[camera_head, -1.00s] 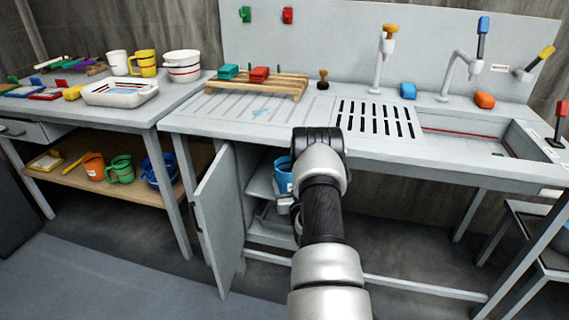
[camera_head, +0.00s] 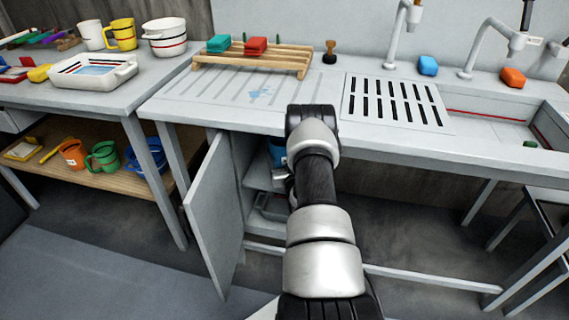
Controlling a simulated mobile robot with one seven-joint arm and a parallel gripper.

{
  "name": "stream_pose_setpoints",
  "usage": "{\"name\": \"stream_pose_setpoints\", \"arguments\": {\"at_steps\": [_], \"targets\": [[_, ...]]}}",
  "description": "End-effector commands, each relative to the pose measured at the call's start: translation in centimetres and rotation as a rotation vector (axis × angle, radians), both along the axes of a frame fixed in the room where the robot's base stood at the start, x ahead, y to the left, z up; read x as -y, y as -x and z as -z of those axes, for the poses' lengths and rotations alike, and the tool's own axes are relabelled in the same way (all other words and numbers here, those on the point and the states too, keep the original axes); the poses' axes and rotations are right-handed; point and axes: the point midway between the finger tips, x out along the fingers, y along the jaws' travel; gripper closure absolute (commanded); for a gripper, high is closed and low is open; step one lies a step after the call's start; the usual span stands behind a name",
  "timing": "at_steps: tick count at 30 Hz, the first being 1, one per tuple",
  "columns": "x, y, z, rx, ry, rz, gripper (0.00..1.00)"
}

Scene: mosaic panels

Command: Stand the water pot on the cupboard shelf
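A blue pot (camera_head: 277,153) shows in part inside the open cupboard under the counter, just left of my arm. My arm hides most of it. The cupboard shelf (camera_head: 260,178) is a grey board below the pot, also partly covered. The grey cupboard door (camera_head: 212,212) stands open to the left. My gripper (camera_head: 280,172) reaches into the cupboard opening, close to the pot's lower part. Its fingers are mostly hidden behind my wrist, so I cannot tell whether they hold the pot or whether the pot touches the shelf.
The counter edge runs above the opening, close to my wrist. A wooden rack (camera_head: 252,60) with green and red blocks stands on the counter. On the left, a table carries a white tray (camera_head: 92,70), cups and a bowl. Its lower shelf holds orange, green and blue pots.

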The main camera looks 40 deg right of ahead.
Motion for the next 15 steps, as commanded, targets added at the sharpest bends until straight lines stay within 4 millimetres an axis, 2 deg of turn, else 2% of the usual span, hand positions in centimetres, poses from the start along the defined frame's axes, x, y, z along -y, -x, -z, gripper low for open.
{"name": "stream_pose_setpoints", "arguments": {"at_steps": [5,12,15], "targets": [[0.0,0.0,1.5,0.002,0.001,0.0,0.64],[0.0,0.0,4.7,0.002,0.001,0.0,0.64],[0.0,0.0,4.7,0.002,0.002,0.0,0.64]]}}
